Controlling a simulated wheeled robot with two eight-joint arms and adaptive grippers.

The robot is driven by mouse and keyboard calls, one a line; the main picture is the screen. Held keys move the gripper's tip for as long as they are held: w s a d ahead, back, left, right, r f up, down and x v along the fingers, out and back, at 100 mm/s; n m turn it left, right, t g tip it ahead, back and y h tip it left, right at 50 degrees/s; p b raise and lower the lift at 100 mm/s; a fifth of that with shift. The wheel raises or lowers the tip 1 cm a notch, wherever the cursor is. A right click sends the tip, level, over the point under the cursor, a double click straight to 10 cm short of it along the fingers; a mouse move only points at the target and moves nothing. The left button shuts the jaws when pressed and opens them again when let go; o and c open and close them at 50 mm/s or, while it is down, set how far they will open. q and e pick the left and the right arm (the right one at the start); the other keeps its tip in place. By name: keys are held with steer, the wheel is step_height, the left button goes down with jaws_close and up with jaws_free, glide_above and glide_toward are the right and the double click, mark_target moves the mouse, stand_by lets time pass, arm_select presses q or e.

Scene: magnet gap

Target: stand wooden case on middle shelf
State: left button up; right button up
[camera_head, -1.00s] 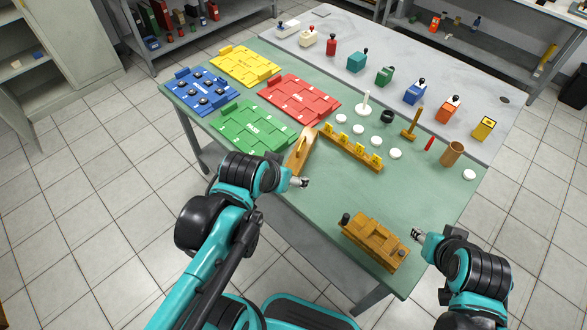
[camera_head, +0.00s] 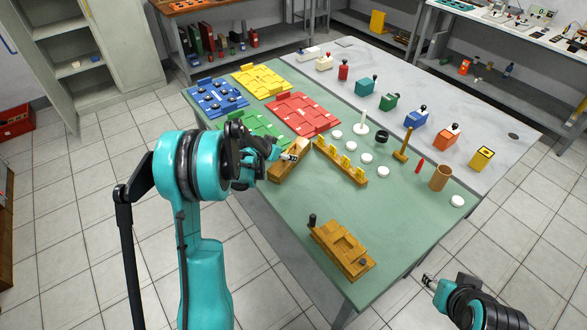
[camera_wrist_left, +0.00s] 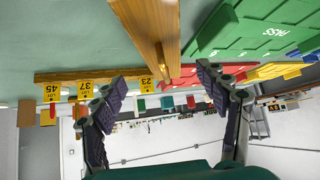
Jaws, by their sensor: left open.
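A long wooden case (camera_head: 290,163) lies on the left edge of the green table, beside the green board. An open cabinet with shelves (camera_head: 85,64) stands at the back left.
A wooden block with a black knob (camera_head: 341,249) sits near the front edge. A rack with yellow number tags (camera_head: 340,163) is just right of the case. A bench (camera_head: 235,62) at the back has books and boxes on its lower shelf.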

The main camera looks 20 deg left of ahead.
arm_select(q)
steer(key=shift+w+f, duration=0.2)
steer(key=shift+f, duration=0.25)
steer(key=shift+b+x, duration=0.5)
steer(key=shift+x, duration=0.5)
steer(key=b+x, duration=0.1)
steer(key=x, duration=0.2)
steer(key=b+x, duration=0.1)
steer(key=x, duration=0.1)
steer(key=shift+w+a+f+b, duration=0.2)
steer(key=shift+b, duration=0.15)
steer(key=shift+s+r, duration=0.1)
steer(key=shift+r, duration=0.05)
steer(key=shift+c, duration=0.2)
steer(key=c, duration=1.5)
steer(key=shift+c, duration=0.7)
steer(key=shift+r, duration=0.1)
